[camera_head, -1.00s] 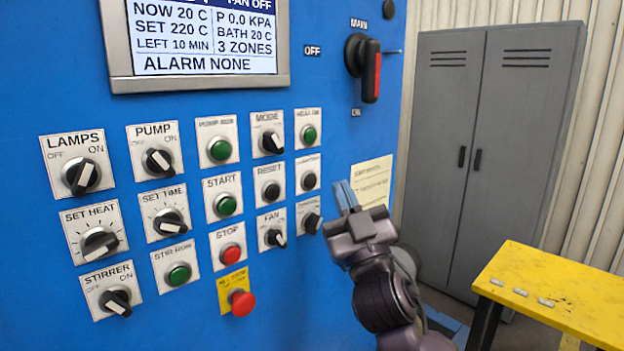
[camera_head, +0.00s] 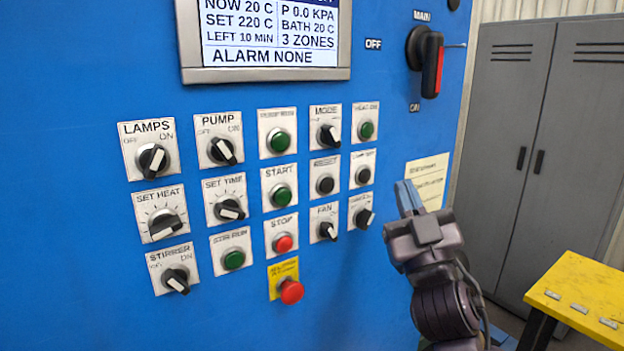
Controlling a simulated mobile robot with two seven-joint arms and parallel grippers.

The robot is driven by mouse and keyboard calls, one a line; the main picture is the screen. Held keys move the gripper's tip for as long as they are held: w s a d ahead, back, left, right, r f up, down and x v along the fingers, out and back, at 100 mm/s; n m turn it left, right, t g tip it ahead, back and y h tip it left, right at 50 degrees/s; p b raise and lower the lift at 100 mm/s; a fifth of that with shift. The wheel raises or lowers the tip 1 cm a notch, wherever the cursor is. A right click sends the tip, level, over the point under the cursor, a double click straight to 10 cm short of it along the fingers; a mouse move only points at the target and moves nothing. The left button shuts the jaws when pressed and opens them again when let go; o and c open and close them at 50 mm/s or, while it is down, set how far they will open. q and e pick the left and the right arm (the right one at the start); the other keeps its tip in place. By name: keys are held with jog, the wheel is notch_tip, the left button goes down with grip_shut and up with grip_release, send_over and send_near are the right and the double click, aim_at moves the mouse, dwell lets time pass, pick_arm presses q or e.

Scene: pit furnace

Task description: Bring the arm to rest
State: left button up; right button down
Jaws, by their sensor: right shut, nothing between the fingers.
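My right gripper (camera_head: 408,197) is shut and empty, with its blue fingertips pointing up in front of the right part of the blue panel (camera_head: 80,240). It stands to the right of the lowest right knob (camera_head: 363,217), apart from it in the picture, and overlaps the lower left edge of a cream paper label (camera_head: 430,178). My right arm (camera_head: 440,290) comes up from the bottom edge. My left gripper is not in view.
The panel holds several knobs and buttons, a red emergency button (camera_head: 290,291), a screen (camera_head: 270,30) reading ALARM NONE and a main switch (camera_head: 427,62). A grey locker (camera_head: 505,140) stands at right. A yellow table (camera_head: 575,285) with small pieces is at lower right.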

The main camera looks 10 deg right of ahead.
notch_tip(320, 180, down, 29)
jog(key=w+g, duration=0.1)
jog(key=g, duration=0.8)
jog(key=s+d+f+m+g, duration=0.2)
jog(key=s+f+g, duration=0.4)
jog(key=s+f, duration=1.2)
notch_tip(320, 180, down, 3)
jog(key=shift+s+d+f+m+h, duration=0.2)
jog(key=shift+s+m+h, duration=0.1)
jog(key=shift+m, duration=0.3)
jog(key=shift+a, duration=0.15)
